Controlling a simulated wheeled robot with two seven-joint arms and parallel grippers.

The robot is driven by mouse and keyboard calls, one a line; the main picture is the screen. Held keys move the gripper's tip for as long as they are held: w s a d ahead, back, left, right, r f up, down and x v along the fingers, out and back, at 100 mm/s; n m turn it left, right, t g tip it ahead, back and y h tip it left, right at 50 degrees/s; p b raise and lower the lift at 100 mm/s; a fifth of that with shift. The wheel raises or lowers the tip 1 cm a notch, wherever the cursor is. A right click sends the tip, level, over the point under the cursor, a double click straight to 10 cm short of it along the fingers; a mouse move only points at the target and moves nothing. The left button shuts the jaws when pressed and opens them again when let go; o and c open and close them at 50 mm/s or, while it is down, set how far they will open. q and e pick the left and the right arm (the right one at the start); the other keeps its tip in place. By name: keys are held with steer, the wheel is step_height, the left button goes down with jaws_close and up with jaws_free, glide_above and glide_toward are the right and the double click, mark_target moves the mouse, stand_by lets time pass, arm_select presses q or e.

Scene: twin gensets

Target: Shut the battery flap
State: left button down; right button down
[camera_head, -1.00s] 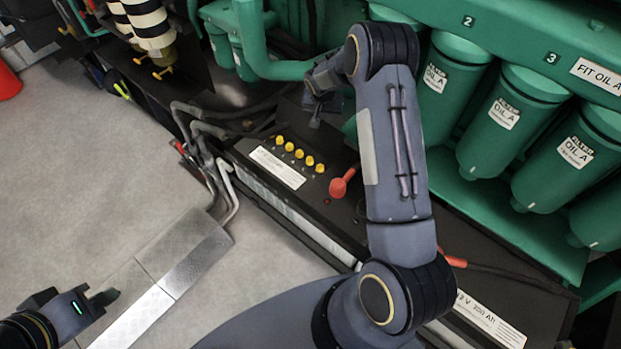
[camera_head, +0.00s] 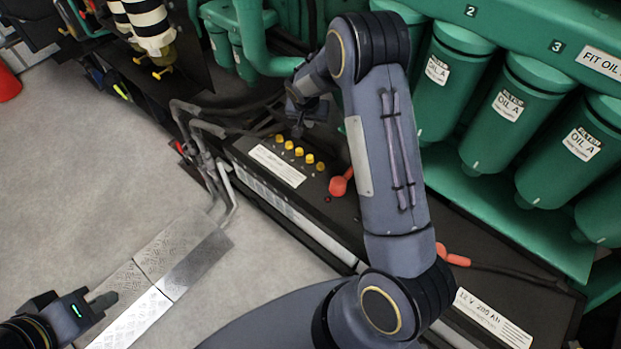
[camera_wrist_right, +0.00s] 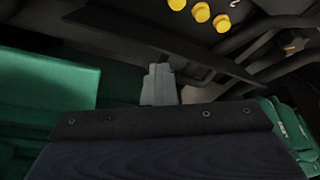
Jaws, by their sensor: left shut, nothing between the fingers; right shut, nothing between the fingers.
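The dark battery box (camera_head: 290,205) runs diagonally across the middle of the head view, with a row of yellow caps (camera_head: 300,152) and a white label on top. I cannot clearly make out its flap in the head view. A dark flat panel (camera_wrist_right: 150,42) with a straight edge lies just beyond my right fingers in the right wrist view; I cannot tell if it is the flap or if I touch it. My right gripper (camera_head: 308,118) is shut and empty, over the far end of the battery near the caps; its fingertips show in the wrist view (camera_wrist_right: 159,78). My left gripper (camera_head: 104,299) is shut and empty, low at the left, away from the battery.
Red terminal covers (camera_head: 340,185) and cables sit on the battery. Green oil filters (camera_head: 495,110) stand close on the right. Grey bent pipes (camera_head: 205,150) rise at the battery's left end. A metal plate (camera_head: 165,265) lies on the floor; the floor (camera_head: 90,170) at left is clear.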

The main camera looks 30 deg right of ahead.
steer(key=s+a+r, duration=0.2)
steer(key=a+r, duration=0.2)
steer(key=a, duration=0.2)
steer(key=shift+s+p, duration=0.3)
steer(key=shift+s, duration=0.05)
stand_by(0.6)
steer(key=shift+a, duration=0.1)
stand_by(0.6)
stand_by(0.3)
